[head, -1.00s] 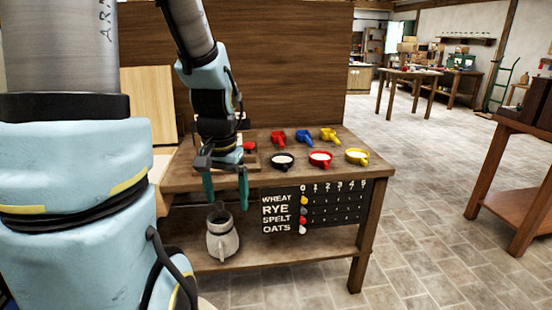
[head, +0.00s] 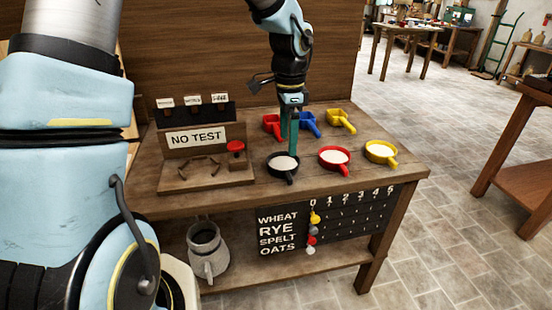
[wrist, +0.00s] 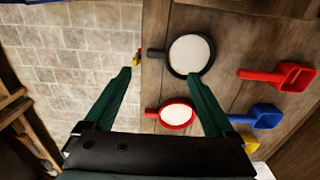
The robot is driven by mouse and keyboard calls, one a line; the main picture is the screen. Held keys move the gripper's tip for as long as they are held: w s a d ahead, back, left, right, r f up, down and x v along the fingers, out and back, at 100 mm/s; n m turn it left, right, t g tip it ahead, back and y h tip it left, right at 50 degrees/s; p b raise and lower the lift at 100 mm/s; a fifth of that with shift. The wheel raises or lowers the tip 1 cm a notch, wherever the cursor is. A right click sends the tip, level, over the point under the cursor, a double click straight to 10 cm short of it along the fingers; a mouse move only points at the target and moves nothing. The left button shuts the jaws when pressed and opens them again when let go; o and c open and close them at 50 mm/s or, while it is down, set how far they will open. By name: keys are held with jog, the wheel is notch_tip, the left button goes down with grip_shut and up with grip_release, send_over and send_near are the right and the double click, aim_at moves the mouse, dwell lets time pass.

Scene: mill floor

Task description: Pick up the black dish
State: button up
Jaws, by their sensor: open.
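The black dish (head: 269,169) is round with a short handle and pale white contents. It stands on the wooden table (head: 345,190) at the front of the middle, its handle pointing to the table's front edge. My gripper (head: 289,143) points down over the table, its green fingers apart with nothing between them. In the head view the fingers overlap the far side of the dish; whether they touch it cannot be told. In the wrist view the black dish (wrist: 168,58) lies beyond the fingertips of my gripper (wrist: 158,75), its handle towards the gap.
A red dish (head: 321,158) and a yellow dish (head: 368,152) stand in a row to the right. Red, blue and yellow scoops (head: 341,121) lie behind. A "NO TEST" stand (head: 195,138) is at left; a jug (head: 207,248) sits on the lower shelf.

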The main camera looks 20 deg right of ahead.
send_over(289, 175)
jog(key=f, duration=0.5)
jog(key=shift+w+f, duration=0.15)
jog(key=shift+w, duration=0.2)
jog(key=shift+s+f+p, duration=0.15)
jog(key=shift+f+p, duration=0.3)
jog(key=shift+f, duration=0.9)
jog(key=shift+s+f+p, duration=0.15)
jog(key=shift+f+p, duration=0.3)
jog(key=shift+f, duration=0.9)
grip_shut()
